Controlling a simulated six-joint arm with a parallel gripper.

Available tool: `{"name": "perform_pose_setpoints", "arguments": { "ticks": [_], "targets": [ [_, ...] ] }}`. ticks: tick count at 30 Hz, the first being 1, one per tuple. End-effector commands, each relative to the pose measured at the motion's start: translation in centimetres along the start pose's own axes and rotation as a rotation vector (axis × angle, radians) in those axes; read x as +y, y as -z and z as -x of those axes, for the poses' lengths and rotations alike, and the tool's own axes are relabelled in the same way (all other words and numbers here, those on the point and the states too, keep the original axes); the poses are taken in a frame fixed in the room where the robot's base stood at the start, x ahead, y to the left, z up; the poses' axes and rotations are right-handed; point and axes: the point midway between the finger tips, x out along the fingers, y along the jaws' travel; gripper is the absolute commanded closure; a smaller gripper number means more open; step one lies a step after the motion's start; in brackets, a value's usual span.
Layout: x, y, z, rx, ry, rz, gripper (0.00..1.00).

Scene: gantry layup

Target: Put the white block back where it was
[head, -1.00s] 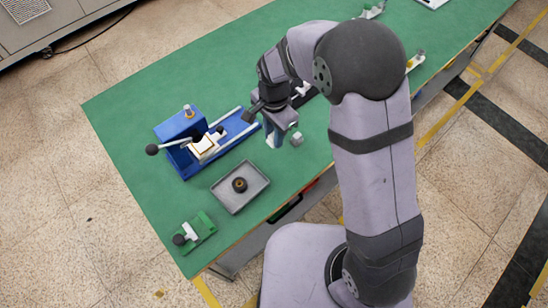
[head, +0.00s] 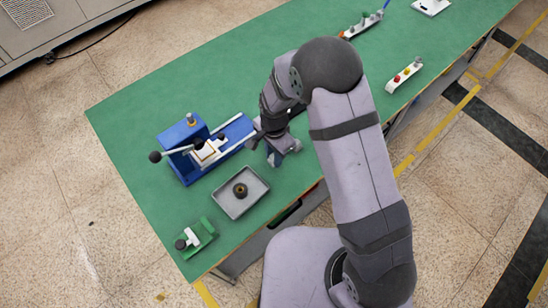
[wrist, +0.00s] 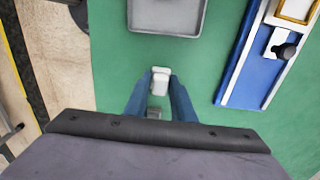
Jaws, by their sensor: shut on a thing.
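The white block (wrist: 160,82) is between my two blue fingertips in the wrist view. My gripper (wrist: 160,88) is shut on it. In the head view my gripper (head: 275,157) hangs over the green table, right of the grey tray and near the lower right end of the blue fixture. The block is hard to make out there. I cannot tell whether the block touches the table.
The grey tray (head: 224,203) holds a dark round part (head: 240,190). The blue fixture (head: 184,171) has a lever with a black knob. A green fixture (head: 203,231) stands at the near left corner.

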Motion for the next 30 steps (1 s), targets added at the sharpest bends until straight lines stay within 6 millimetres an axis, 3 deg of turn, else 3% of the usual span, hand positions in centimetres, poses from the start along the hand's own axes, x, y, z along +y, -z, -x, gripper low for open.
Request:
{"name": "perform_pose_setpoints", "arguments": {
  "ticks": [7,21,22,23,24,30],
  "targets": [
    [0.0,0.0,-2.2,0.0,-0.001,0.0,0.98],
    [0.0,0.0,-2.9,0.0,0.0,0.0,0.98],
    [0.0,0.0,-2.7,0.0,0.0,0.0,0.7],
    [0.0,0.0,-2.7,0.0,0.0,0.0,0.63],
    [0.0,0.0,-2.7,0.0,0.0,0.0,0.59],
    [0.0,0.0,-2.7,0.0,0.0,0.0,0.59]
  ]
}}
